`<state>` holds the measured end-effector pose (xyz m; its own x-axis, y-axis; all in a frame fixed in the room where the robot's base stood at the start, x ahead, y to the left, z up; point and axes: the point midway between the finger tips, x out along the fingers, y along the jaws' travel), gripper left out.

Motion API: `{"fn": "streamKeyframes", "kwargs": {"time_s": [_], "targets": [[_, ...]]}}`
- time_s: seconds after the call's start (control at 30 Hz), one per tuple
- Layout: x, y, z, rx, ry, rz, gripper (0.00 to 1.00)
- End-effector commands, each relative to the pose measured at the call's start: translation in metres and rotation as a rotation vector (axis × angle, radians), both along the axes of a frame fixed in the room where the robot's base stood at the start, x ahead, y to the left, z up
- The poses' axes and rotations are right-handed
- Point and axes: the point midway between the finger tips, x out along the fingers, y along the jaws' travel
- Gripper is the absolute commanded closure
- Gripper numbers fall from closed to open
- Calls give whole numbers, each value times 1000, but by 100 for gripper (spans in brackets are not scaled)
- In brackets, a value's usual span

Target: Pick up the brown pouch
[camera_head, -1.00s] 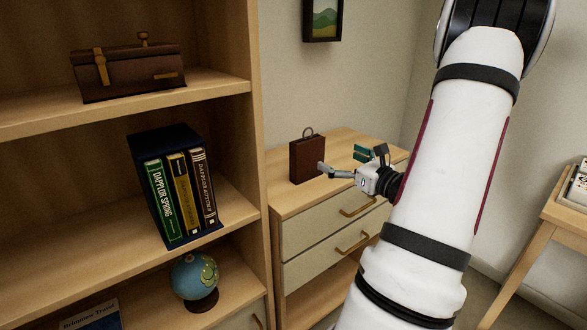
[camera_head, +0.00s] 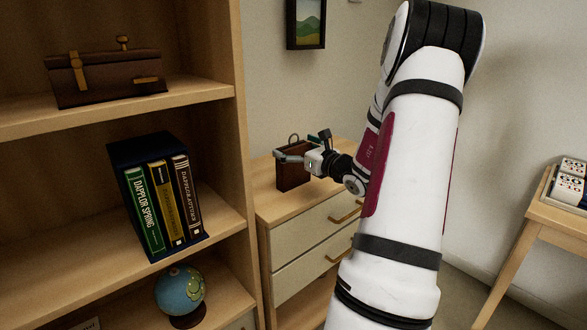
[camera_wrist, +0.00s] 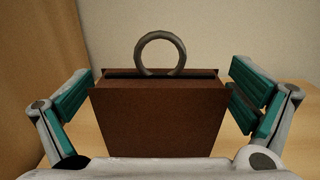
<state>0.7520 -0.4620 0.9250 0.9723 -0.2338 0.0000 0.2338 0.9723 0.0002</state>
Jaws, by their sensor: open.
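The brown pouch (camera_head: 291,178) is a small upright box shape with a dark slot along its top and a grey ring standing on it. It stands on the wooden top of the drawer cabinet. In the wrist view the pouch (camera_wrist: 160,112) fills the middle, with its ring upright above. My gripper (camera_wrist: 158,98) is open, with one teal-padded finger on each side of the pouch, apart from it. In the head view my gripper (camera_head: 300,158) is at the upper part of the pouch and hides some of it.
A wooden shelf unit (camera_head: 238,120) stands left of the drawer cabinet (camera_head: 305,232). It holds a brown satchel (camera_head: 105,80), a box of books (camera_head: 160,195) and a globe (camera_head: 180,290). A framed picture (camera_head: 306,24) hangs on the wall. A side table (camera_head: 545,215) stands at the right.

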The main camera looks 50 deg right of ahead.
Motion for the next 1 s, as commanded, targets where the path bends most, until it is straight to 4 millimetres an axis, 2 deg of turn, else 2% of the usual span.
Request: {"fn": "streamKeyframes", "kwargs": {"time_s": [0.23, 0.5, 0.8, 1.0], "targets": [[2, 0, 0, 0, 0, 0, 0], [1, 0, 0, 0, 0, 0, 61], [1, 0, 2, -1, -1, 0, 62], [1, 0, 17, -3, 0, 0, 62]]}}
